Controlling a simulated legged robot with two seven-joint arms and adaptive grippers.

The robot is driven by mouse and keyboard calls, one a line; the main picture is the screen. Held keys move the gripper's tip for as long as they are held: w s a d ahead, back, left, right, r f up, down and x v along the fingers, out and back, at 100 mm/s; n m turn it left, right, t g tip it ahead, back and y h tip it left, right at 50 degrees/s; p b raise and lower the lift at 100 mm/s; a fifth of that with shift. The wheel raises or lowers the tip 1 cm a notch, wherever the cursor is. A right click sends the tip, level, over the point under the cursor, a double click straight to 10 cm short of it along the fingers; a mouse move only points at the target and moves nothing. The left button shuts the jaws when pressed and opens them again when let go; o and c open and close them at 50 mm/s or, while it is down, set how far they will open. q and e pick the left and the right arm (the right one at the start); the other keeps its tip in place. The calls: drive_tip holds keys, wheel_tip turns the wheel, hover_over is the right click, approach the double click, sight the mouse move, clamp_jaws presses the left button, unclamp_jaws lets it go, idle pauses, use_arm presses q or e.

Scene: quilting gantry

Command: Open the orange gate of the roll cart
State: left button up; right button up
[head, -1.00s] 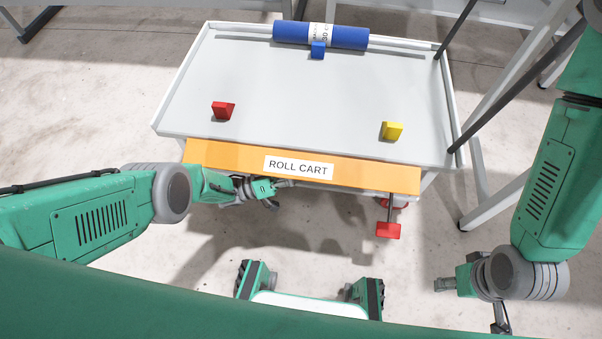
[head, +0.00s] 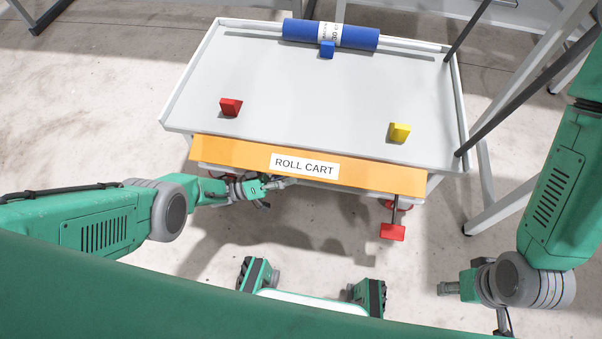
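The roll cart's orange gate (head: 230,152) runs along the near edge of the grey cart top (head: 300,95) and bears a white "ROLL CART" label. It appears upright and closed across that edge. A red handle (head: 392,232) on a dark stem sticks out below the gate's right end. My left gripper (head: 278,184) is just under the gate's lower edge, left of its middle. Its fingertips are small and partly shaded, so contact and opening are unclear.
A blue roll (head: 355,37) lies at the cart's far edge with a blue block (head: 327,50) before it. A red block (head: 231,107) and a yellow block (head: 400,132) stand on the top. Grey frame posts (head: 500,205) rise at the right.

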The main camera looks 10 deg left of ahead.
use_arm(q)
drive_tip(key=s+a, duration=0.3)
drive_tip(key=a, duration=0.9)
drive_tip(key=shift+s+a, duration=0.15)
drive_tip(key=shift+s, duration=0.1)
drive_tip(key=shift+f, duration=0.1)
